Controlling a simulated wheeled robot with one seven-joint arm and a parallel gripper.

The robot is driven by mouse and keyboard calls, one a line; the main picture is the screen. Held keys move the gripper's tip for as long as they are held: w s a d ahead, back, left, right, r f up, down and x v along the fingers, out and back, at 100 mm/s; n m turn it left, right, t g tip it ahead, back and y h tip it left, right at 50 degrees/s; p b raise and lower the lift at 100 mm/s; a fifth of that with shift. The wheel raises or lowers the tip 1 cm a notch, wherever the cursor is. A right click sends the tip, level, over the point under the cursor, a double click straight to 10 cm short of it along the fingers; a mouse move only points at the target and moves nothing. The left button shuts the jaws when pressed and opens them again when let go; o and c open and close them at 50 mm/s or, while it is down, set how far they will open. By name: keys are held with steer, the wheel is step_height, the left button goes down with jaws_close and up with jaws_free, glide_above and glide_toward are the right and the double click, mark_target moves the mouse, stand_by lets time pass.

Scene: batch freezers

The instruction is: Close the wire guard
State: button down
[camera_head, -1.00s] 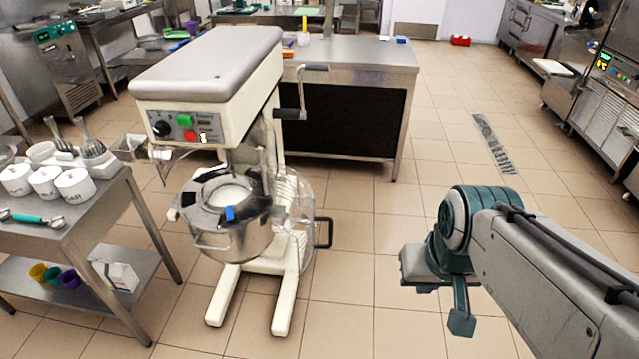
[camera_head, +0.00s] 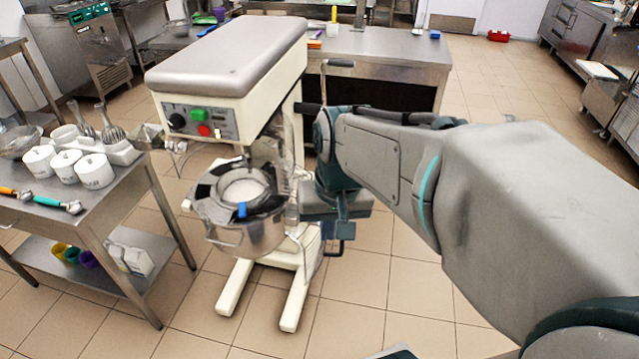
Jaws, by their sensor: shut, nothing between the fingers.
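The planetary mixer (camera_head: 225,65) stands left of centre, with a steel bowl (camera_head: 245,235) under its head. The wire guard (camera_head: 307,238) is swung out to the right side of the bowl, leaving the bowl's front uncovered. Its black handle (camera_head: 336,249) shows low on its right. My gripper (camera_head: 344,230) is shut and empty, just right of the mixer and in front of part of the guard. It appears just above the handle; I cannot tell whether they touch. My arm hides much of the area behind it.
A steel table (camera_head: 85,225) with white tubs and whisks stands left of the mixer. A steel counter (camera_head: 390,50) stands behind it. The mixer's crank (camera_head: 335,63) sticks out at its right side. The floor in front of the mixer is clear.

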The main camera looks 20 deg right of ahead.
steer(key=w+d+f+m+g+y+p, duration=0.1)
steer(key=w+d+m+g+y+p, duration=0.1)
steer(key=w+d+m, duration=0.5)
steer(key=w+d+m+g+y+p, duration=0.1)
steer(key=w+d+m+g+y, duration=0.15)
steer(key=w+d, duration=0.55)
steer(key=s+a+f+p, duration=0.3)
steer(key=s+a+f, duration=0.2)
steer(key=f, duration=0.4)
steer(key=shift+s+a+m, duration=0.25)
steer(key=shift+s+m, duration=0.1)
steer(key=shift+s, duration=0.1)
steer(key=shift+t+h, duration=0.25)
steer(key=shift+s, duration=0.1)
